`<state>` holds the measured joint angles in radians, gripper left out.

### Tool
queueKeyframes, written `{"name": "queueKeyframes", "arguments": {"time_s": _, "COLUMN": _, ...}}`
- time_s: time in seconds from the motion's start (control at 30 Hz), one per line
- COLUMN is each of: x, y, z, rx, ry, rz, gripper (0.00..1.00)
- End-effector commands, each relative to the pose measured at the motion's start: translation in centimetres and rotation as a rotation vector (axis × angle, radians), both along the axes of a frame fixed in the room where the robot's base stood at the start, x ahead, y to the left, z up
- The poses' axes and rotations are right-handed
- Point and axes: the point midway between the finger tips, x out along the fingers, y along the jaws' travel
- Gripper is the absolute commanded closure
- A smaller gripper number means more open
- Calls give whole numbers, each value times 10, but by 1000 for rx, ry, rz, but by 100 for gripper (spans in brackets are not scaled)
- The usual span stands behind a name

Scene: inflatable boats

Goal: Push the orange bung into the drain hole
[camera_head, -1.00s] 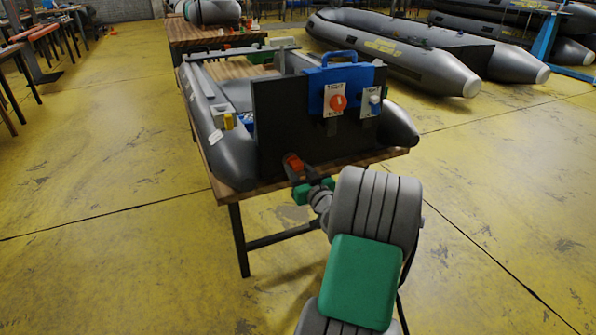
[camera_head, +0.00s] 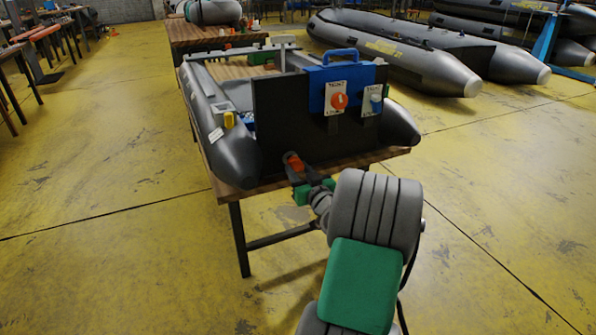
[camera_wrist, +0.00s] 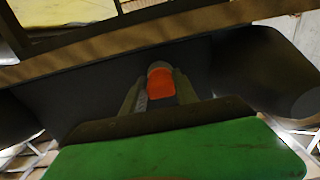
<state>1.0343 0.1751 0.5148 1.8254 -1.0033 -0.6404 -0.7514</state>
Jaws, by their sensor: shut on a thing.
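The orange bung (camera_head: 295,163) is at the lower part of the boat's black transom (camera_head: 290,125). My gripper (camera_head: 294,166) is shut on it, with one dark finger on each side. In the wrist view the bung (camera_wrist: 161,83) sits between the two fingertips (camera_wrist: 160,88), with a grey round part at its far end, close to the dark transom face. The drain hole is hidden, and I cannot tell whether the bung touches or enters it.
The boat rests on a wooden table (camera_head: 228,188) whose edge is close to my gripper. A yellow piece (camera_head: 229,120) is at the left tube. Other grey boats (camera_head: 400,55) lie behind.

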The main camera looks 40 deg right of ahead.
Motion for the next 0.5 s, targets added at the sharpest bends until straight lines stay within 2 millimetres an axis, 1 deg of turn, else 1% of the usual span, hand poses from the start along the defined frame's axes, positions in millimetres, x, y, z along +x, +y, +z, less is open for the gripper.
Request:
{"name": "queueKeyframes", "arguments": {"time_s": 0.2, "x": 0, "y": 0, "z": 0, "rx": 0, "ry": 0, "rz": 0, "gripper": 100}}
{"name": "queueKeyframes", "arguments": {"time_s": 0.5, "x": 6, "y": -2, "z": -1, "rx": -1, "ry": 1, "rz": 0, "gripper": 100}}
